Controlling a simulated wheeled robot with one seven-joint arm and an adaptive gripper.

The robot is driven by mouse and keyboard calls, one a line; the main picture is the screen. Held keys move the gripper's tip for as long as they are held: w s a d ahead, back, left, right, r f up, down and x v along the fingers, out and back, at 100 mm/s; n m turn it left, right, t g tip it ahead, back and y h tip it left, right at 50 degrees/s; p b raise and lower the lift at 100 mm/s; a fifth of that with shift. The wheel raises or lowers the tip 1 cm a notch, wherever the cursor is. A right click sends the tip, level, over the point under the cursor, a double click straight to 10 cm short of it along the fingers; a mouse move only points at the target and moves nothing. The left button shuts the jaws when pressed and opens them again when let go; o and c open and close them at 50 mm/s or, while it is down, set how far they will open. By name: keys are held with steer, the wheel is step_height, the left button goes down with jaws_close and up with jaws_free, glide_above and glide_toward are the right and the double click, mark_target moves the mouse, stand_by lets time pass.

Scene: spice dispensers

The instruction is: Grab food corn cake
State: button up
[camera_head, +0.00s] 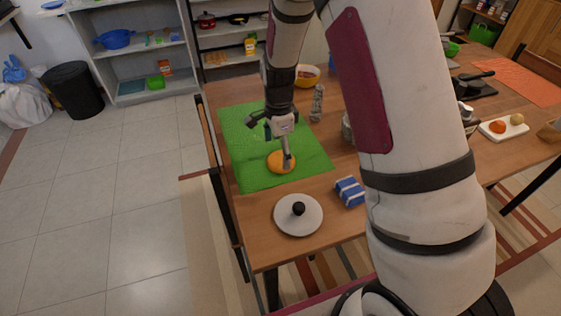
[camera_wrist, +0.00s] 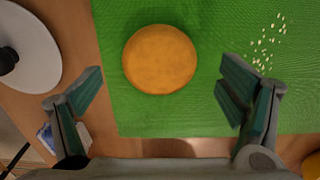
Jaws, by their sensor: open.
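The corn cake (camera_head: 281,162) is a round, flat, orange-yellow disc lying on the green mat (camera_head: 245,172) on the wooden table. In the wrist view the whole cake (camera_wrist: 159,59) shows at the upper middle, ahead of my gripper. My gripper (camera_head: 285,148) is over the mat, close to the cake, and covers part of it in the head view. In the wrist view my gripper (camera_wrist: 159,95) has its two fingers wide apart, one to each side below the cake, with nothing between them. I cannot tell the exact height of the fingers above the mat.
A white lid with a black knob (camera_head: 298,214) and a blue-and-white box (camera_head: 350,191) lie near the mat's front edge. A shaker (camera_head: 317,103) and a yellow bowl (camera_head: 307,76) stand behind. Small pale grains (camera_wrist: 266,42) lie on the mat.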

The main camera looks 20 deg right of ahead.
mark_target(281, 161)
steer(key=shift+f, duration=1.45)
steer(key=shift+c, duration=0.6)
steer(key=c, duration=1.2)
steer(key=shift+o, duration=0.2)
